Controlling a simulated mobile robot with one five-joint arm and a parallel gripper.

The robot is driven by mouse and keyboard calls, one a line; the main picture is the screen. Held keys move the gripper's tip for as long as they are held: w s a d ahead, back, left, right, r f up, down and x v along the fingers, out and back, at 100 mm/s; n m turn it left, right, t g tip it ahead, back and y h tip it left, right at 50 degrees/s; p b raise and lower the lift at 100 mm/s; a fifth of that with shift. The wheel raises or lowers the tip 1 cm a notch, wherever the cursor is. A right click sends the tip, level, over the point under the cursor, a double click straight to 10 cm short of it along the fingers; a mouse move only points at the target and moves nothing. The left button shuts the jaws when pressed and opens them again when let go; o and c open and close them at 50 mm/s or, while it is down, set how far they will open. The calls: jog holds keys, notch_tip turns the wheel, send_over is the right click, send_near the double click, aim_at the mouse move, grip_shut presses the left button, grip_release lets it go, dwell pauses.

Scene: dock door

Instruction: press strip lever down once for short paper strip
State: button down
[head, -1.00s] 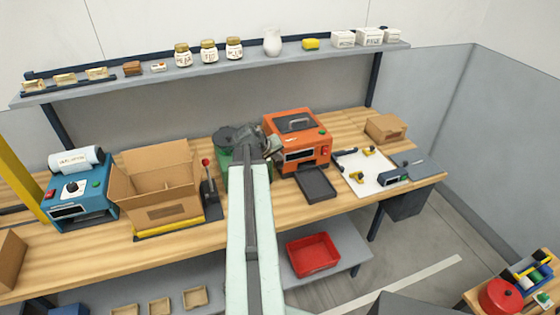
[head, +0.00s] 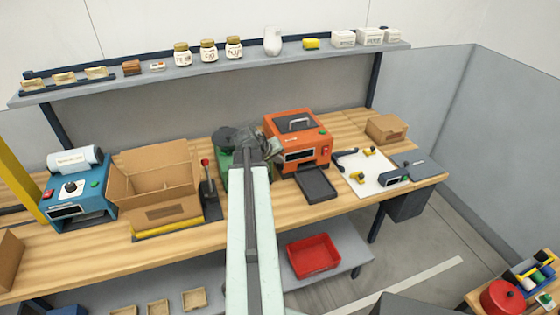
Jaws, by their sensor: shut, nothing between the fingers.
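A black lever with a red knob (head: 205,163) stands upright on the bench, just right of the open cardboard box. A blue machine (head: 77,200) with a white paper roll (head: 74,160) on top and a dial on its front stands at the left. No paper strip can be made out. My arm reaches over the bench, and my gripper (head: 272,150) is shut and empty beside the orange machine. It is well to the right of the red-knobbed lever and far from the blue machine. My wrist partly hides a green thing (head: 226,180) behind it.
The open cardboard box (head: 160,195) fills the space between blue machine and lever. The orange machine (head: 300,145) with a dark tray (head: 316,184) stands right of my gripper. A white board (head: 364,172) with small parts lies further right. A shelf (head: 210,66) with jars runs above.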

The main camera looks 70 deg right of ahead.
jog(key=shift+s+a+f+b, duration=0.1)
jog(key=shift+f+b, duration=0.6)
jog(key=shift+f, duration=0.05)
jog(key=shift+s+a+f+b, duration=0.1)
jog(key=shift+f+b, duration=0.6)
dwell(1.0)
dwell(0.5)
jog(key=shift+w+d+r+p, duration=0.1)
jog(key=shift+d+r+p, duration=0.05)
jog(key=shift+r+p, duration=0.9)
jog(key=shift+w+d+r+p, duration=0.1)
jog(key=shift+w+r+p, duration=0.05)
jog(key=shift+r+p, duration=0.85)
jog(key=shift+w+d+r+p, duration=0.1)
jog(key=shift+d+r+p, duration=0.05)
jog(key=shift+r+p, duration=0.9)
jog(key=r+p, duration=0.5)
jog(key=shift+w+d, duration=0.2)
jog(key=shift+d, duration=0.1)
